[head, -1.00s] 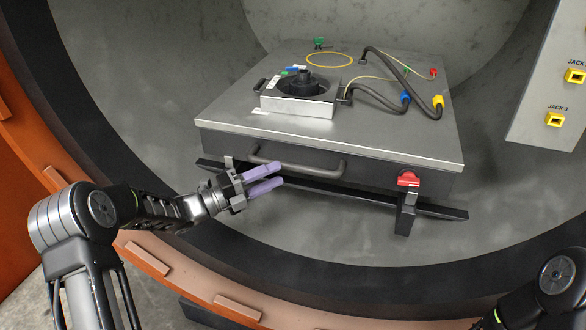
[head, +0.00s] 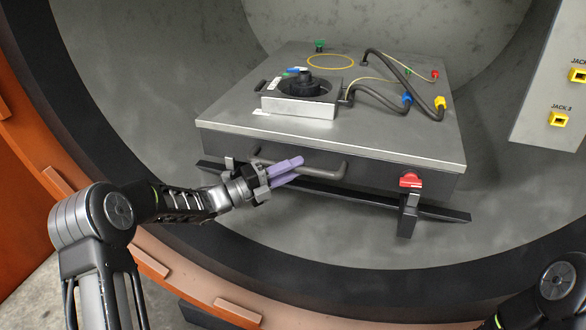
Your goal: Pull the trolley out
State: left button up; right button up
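The trolley (head: 390,146) is a grey metal-topped platform inside the round press chamber. The two fingers look a little apart. I cannot tell whether the handle lies between them or just behind them. A red latch (head: 410,180) sits at the front right of the trolley. My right gripper is out of view; only part of my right arm shows at the lower right corner.
On the trolley stand a metal box with a black round part (head: 298,103), a yellow ring (head: 330,62) and several hoses with coloured ends. A panel with yellow jacks (head: 558,119) is at the right. The chamber's orange rim (head: 185,284) curves in front.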

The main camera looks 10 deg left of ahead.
pick_arm(q)
grip_shut()
dwell(0.9)
